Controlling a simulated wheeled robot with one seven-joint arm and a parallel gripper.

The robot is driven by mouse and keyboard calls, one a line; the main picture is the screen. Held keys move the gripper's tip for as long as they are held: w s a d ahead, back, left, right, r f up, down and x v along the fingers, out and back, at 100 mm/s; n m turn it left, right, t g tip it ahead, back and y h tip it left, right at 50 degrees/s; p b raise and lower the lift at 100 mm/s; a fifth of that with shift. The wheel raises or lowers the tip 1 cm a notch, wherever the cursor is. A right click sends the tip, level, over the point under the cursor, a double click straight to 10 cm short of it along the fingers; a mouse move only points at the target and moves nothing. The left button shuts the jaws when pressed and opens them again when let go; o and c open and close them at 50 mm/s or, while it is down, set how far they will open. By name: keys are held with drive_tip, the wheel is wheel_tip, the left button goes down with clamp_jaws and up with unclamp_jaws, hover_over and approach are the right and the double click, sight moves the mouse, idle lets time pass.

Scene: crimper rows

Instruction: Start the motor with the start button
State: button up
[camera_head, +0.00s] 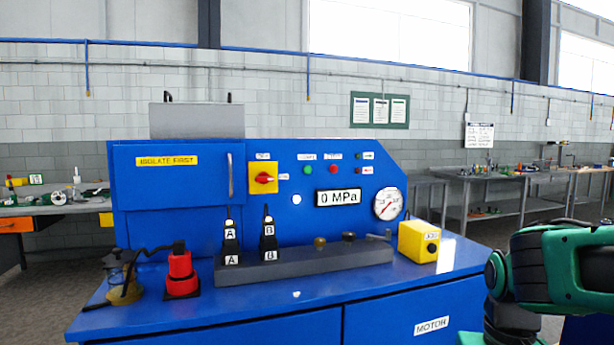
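A blue machine (285,205) stands ahead of me, its front door marked MOTOR. A small round green button (308,170) is on its upright panel, with a blurred white label above it. A red button (333,169) sits just to its right. The display (338,197) below them reads 0 MPa. Left of the buttons, a red rotary switch (264,178) sits on a yellow plate. My green and black arm (560,265) shows at the lower right, apart from the panel. My gripper is not in view.
A round gauge (388,204) is right of the display. A grey block (305,263) with levers and plugs marked A and B crosses the worktop. A red fitting (181,275), a glass jar (123,278) and a yellow box (419,242) stand there. The space before the buttons looks clear.

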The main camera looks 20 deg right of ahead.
clamp_jaws()
idle(1.5)
